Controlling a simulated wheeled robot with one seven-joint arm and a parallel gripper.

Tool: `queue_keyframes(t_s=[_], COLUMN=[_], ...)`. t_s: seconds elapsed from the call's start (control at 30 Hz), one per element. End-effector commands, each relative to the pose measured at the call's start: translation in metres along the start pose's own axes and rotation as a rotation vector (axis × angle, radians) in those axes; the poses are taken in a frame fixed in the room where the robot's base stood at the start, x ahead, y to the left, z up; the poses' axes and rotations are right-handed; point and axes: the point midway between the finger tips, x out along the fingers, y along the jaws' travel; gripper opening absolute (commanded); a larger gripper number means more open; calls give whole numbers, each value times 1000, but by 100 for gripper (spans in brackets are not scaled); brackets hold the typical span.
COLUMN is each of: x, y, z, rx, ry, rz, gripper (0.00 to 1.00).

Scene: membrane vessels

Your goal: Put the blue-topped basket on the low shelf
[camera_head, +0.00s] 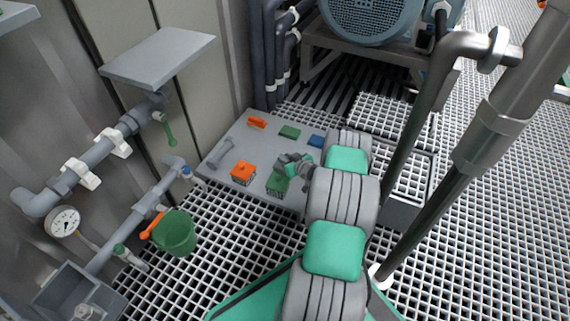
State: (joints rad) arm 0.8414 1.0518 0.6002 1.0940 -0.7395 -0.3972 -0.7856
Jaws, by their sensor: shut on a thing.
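A low grey platform (222,171) stands on the grating. An orange-topped basket (243,170) and a green-topped basket (277,183) are near its front edge. My arm hides the platform's right part.
A green block (289,131), an orange piece (257,122) and a grey wrench-like tool (222,152) lie on the platform. A green bucket (175,233) stands at the left near pipes and a gauge (64,222). A higher grey shelf (158,57) is on the wall. A thick rail (455,170) slants at the right.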

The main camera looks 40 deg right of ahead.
Motion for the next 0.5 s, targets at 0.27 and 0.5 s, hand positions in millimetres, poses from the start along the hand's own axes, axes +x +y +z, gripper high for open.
queue_keyframes(t_s=[0.27, 0.5], x=[5, 6], y=[0, 0], z=[8, 11], rx=[0, 0], ry=[1, 0], rz=[0, 0], gripper=[0, 31])
